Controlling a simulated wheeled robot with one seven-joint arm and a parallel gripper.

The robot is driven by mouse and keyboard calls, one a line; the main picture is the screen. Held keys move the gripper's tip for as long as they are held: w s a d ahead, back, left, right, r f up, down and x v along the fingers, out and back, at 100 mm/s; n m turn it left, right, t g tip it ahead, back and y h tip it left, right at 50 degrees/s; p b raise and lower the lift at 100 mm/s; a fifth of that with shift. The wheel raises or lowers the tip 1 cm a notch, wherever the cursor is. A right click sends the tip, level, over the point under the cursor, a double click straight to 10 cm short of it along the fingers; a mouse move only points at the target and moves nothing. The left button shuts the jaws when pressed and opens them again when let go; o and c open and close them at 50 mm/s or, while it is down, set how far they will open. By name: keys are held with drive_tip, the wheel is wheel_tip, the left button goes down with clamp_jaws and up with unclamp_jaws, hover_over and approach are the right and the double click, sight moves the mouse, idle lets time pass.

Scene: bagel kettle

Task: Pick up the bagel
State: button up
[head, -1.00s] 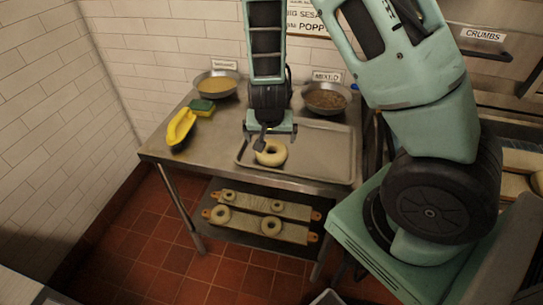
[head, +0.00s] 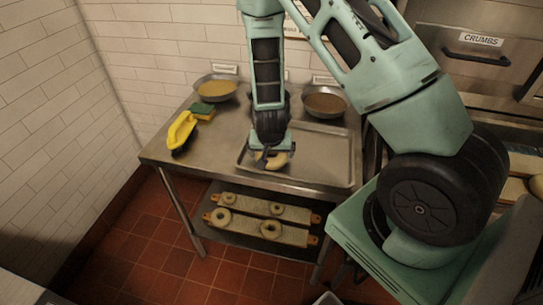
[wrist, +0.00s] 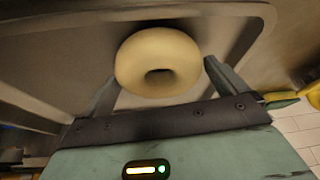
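The bagel (head: 279,161) is a pale, plain ring in the tray (head: 325,170) on the steel table, partly hidden by my gripper (head: 271,157) in the head view. In the wrist view the bagel (wrist: 158,50) sits between the tips of my two fingers, with its hole facing the camera. The fingers are spread apart. A small gap shows at the right finger; the left finger is close to the bagel's edge, and I cannot tell whether it touches.
Two bowls of toppings, one on the left (head: 214,91) and one on the right (head: 324,103), stand at the back. A yellow-handled brush (head: 181,130) and a sponge (head: 203,111) lie at left. Boards with several bagels (head: 262,208) are on the lower shelf.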

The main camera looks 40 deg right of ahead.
drive_tip(key=c, duration=0.5)
drive_tip(key=shift+r, duration=0.1)
wheel_tip(320, 180, up, 10)
drive_tip(key=shift+f, duration=0.1)
drive_tip(key=shift+d+p, duration=0.1)
drive_tip(key=shift+p, duration=0.2)
